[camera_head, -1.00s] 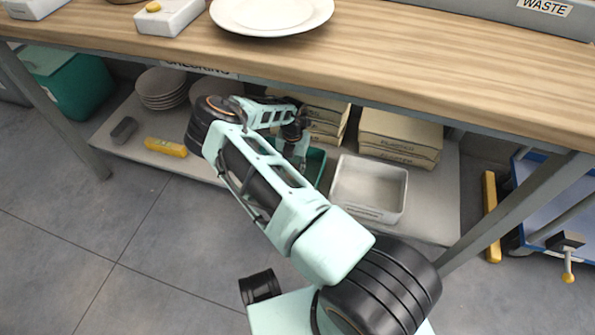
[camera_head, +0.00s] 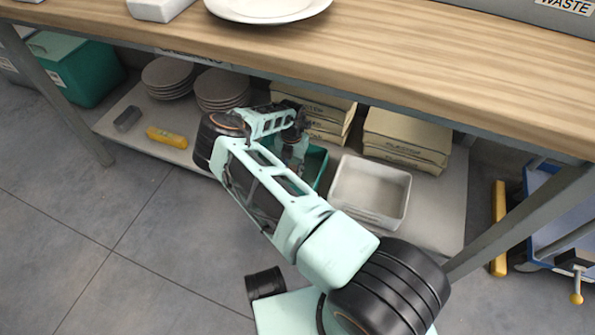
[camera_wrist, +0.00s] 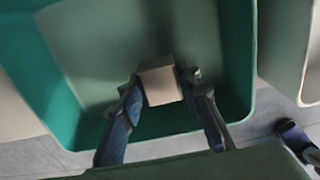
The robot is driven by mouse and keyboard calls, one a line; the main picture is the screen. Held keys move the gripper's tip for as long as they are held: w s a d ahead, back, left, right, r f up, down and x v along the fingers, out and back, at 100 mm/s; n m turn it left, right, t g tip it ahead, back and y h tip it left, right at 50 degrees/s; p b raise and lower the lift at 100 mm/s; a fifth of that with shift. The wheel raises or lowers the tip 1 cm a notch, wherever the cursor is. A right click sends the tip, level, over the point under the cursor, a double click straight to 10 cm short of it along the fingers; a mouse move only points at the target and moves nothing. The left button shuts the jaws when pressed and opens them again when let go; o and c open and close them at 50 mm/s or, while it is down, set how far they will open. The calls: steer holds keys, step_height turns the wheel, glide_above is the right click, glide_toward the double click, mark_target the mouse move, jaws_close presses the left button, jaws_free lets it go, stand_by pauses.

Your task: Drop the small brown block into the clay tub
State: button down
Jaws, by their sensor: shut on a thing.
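My gripper (camera_wrist: 163,92) is shut on a small block (camera_wrist: 160,82), which looks pale pinkish-brown in the wrist view. The block is between the fingertips, over the inside of a teal tub (camera_wrist: 236,60). I cannot tell how high it is above the tub floor. In the head view the teal tub (camera_head: 318,168) stands on the lower shelf, partly hidden by my arm, and the gripper (camera_head: 294,168) points down at it. The block is hidden there. No label naming the clay tub is readable in either view.
A white tub (camera_head: 400,205) stands right of the teal one. Stacked bags (camera_head: 405,135) and plates (camera_head: 168,78) are behind. A yellow object (camera_head: 167,138) and a dark block (camera_head: 127,118) lie left on the shelf. The wooden tabletop (camera_head: 380,60) overhangs the shelf.

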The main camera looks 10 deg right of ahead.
mark_target(292, 168)
steer(key=shift+f, duration=0.25)
steer(key=shift+f, duration=0.65)
steer(key=c, duration=1.4)
jaws_free()
steer(key=shift+r, duration=0.15)
step_height(292, 168, up, 8)
steer(key=p, duration=0.2)
steer(key=shift+r+p, duration=0.2)
steer(key=shift+p, duration=0.1)
